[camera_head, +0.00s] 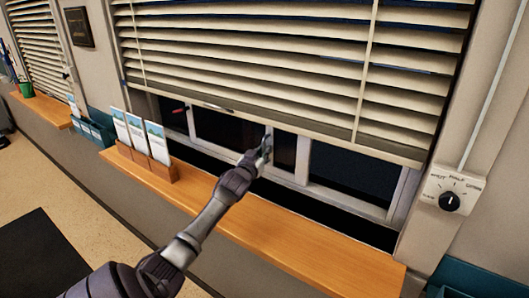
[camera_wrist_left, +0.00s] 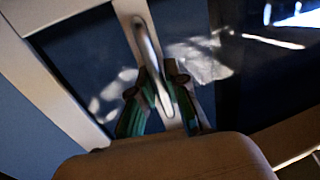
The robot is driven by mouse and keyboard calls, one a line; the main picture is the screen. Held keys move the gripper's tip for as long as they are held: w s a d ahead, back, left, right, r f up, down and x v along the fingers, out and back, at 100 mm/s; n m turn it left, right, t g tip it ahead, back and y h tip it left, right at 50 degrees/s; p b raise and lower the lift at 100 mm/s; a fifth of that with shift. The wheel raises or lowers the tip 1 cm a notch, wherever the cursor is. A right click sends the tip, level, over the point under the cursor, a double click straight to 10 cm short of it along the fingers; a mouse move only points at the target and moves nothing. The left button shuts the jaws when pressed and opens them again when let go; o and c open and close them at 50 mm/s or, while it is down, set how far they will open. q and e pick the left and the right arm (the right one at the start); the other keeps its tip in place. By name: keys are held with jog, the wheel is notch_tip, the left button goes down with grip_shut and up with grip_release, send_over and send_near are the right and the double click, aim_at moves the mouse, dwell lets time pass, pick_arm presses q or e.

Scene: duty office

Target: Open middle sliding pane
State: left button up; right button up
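The window has a pale frame with dark panes below a lowered blind. The middle sliding pane (camera_head: 222,130) shows dark, with a pale upright on its right side. My left gripper (camera_head: 266,150) is at this upright. In the left wrist view, a slim metal handle (camera_wrist_left: 147,45) stands on a pale upright. The left gripper's fingers (camera_wrist_left: 160,75) lie on both sides of the handle, close against it, and look shut on it. Another pale upright (camera_head: 302,160) stands to the right, with a narrow dark gap between the two. My right gripper is not in view.
The slatted blind (camera_head: 270,60) hangs just above the gripper. A wooden sill (camera_head: 300,245) runs below the window, with a leaflet holder (camera_head: 150,172) at its left. A dial box (camera_head: 452,197) is on the wall at right.

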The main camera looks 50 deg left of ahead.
pick_arm(q)
jog(key=shift+o, duration=1.6)
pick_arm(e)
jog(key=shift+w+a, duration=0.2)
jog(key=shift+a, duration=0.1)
pick_arm(q)
jog(key=v, duration=1.2)
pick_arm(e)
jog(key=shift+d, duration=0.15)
